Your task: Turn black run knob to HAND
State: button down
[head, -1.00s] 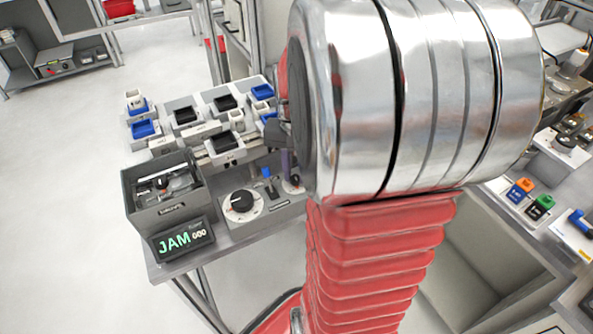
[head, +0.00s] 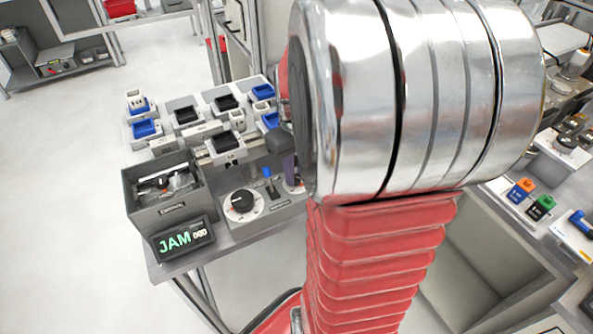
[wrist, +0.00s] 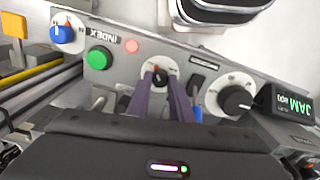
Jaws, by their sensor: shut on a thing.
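A small dark knob with a red mark (wrist: 160,75) sits on a round white dial on the grey control panel (wrist: 118,45) in the wrist view. My gripper (wrist: 161,86) has its two purple fingers on either side of this knob, shut on it. In the head view the purple fingertip (head: 289,175) comes down at the same dial, and the knob is mostly hidden there. A larger black knob (wrist: 236,99) on its own white dial stands apart; it also shows in the head view (head: 241,201). The dial lettering is too small to read.
A blue-tipped lever (head: 267,174) stands between the two dials, close to my fingers. A JAM display (head: 182,240) and a grey bin (head: 165,209) are to the left. A green button (wrist: 98,58) and blue knob (wrist: 66,34) share the panel.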

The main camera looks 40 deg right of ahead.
aim_at(296, 177)
jog(key=shift+s+a+f+n, duration=0.1)
jog(key=shift+s+f+n, duration=0.1)
jog(key=shift+n, duration=0.1)
jog(key=c, duration=1.9)
grip_release()
jog(key=shift+c, duration=0.2)
jog(key=o, duration=0.4)
jog(key=shift+w+r, duration=0.1)
jog(key=shift+r, duration=0.05)
jog(key=shift+r, duration=0.1)
notch_tip(296, 177, up, 14)
jog(key=shift+f, duration=0.2)
